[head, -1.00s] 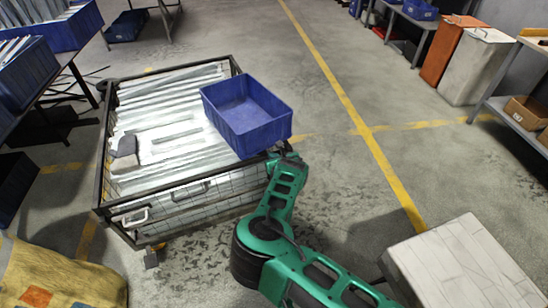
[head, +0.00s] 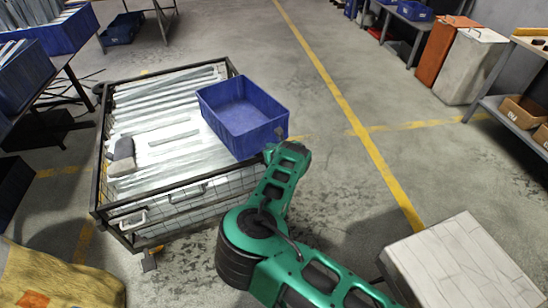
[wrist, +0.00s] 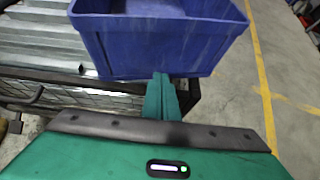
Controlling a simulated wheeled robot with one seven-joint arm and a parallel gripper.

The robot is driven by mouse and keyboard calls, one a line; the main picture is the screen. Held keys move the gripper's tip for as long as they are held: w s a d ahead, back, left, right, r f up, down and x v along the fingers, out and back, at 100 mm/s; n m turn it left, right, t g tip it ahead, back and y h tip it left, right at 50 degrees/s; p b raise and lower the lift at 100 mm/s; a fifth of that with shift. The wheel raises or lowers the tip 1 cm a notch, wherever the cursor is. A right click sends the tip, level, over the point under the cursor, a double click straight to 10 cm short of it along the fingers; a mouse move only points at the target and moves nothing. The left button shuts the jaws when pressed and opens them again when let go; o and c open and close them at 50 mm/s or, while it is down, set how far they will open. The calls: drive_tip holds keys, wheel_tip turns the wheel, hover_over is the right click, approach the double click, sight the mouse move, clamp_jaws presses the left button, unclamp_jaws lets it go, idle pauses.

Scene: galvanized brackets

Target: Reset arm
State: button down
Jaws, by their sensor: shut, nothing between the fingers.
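My arm is green and reaches in from the bottom of the head view. My gripper's fingers (wrist: 161,98) show in the wrist view, shut together with nothing between them. They are in front of the near side of a blue bin (wrist: 160,45); I cannot tell whether they touch it. In the head view the same empty bin (head: 245,141) sits at the right corner of a wire cage cart (head: 96,185), and my gripper is hidden there behind my wrist.
Galvanized brackets (head: 165,85) lie in the cart, with small grey pieces (head: 121,158) on them. A pale box (head: 455,262) stands at lower right. A patterned cloth-like thing (head: 60,275) is at lower left. Floor right of the cart, around the yellow line (head: 345,105), is clear.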

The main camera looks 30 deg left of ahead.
drive_tip(key=shift+w+a+r, duration=0.15)
drive_tip(key=shift+a+r, duration=0.1)
drive_tip(key=shift+r, duration=0.6)
